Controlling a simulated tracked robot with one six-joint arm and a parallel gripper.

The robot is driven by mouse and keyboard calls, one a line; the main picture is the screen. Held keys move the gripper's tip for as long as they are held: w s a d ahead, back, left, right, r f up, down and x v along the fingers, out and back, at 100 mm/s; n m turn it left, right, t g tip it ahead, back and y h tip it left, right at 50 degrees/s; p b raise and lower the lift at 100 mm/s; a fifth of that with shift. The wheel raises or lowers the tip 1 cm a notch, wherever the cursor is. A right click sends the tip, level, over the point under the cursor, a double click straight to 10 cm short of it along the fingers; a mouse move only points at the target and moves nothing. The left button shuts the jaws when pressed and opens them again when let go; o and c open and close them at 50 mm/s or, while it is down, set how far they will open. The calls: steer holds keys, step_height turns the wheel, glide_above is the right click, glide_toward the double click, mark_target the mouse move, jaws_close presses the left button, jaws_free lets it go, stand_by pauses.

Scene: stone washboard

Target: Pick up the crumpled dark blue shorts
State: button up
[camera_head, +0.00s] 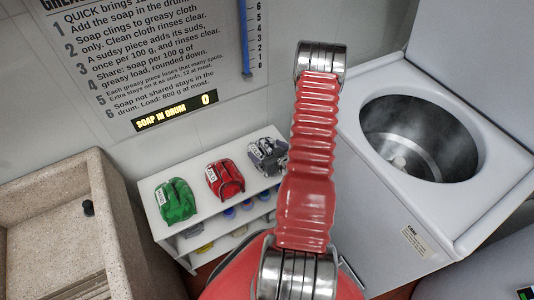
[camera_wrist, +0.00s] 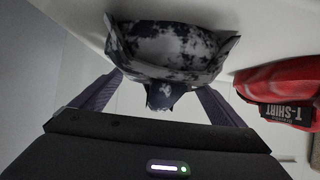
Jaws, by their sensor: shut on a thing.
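The crumpled shorts (camera_head: 263,155) lie at the right end of the white shelf's top, behind my red arm. They look dark grey-blue with pale blotches and carry a white tag. In the wrist view the shorts (camera_wrist: 165,48) fill the upper middle, and a fold hangs down between the fingers. My gripper (camera_wrist: 160,85) is shut on the shorts, one dark finger on each side of that fold. The shorts appear to be still at the shelf top; I cannot tell whether they are clear of it. In the head view my arm hides most of the gripper.
A red T-shirt (camera_head: 225,179) and a green garment (camera_head: 175,201) lie to the left on the white shelf (camera_head: 202,219). The red shirt (camera_wrist: 284,84) is close by in the wrist view. A washer with an open drum (camera_head: 417,140) stands right; a stone basin (camera_head: 60,225) left.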

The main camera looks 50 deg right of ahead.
steer(key=c, duration=0.6)
steer(key=shift+o, duration=0.2)
steer(key=shift+r, duration=0.15)
steer(key=shift+r, duration=4.9)
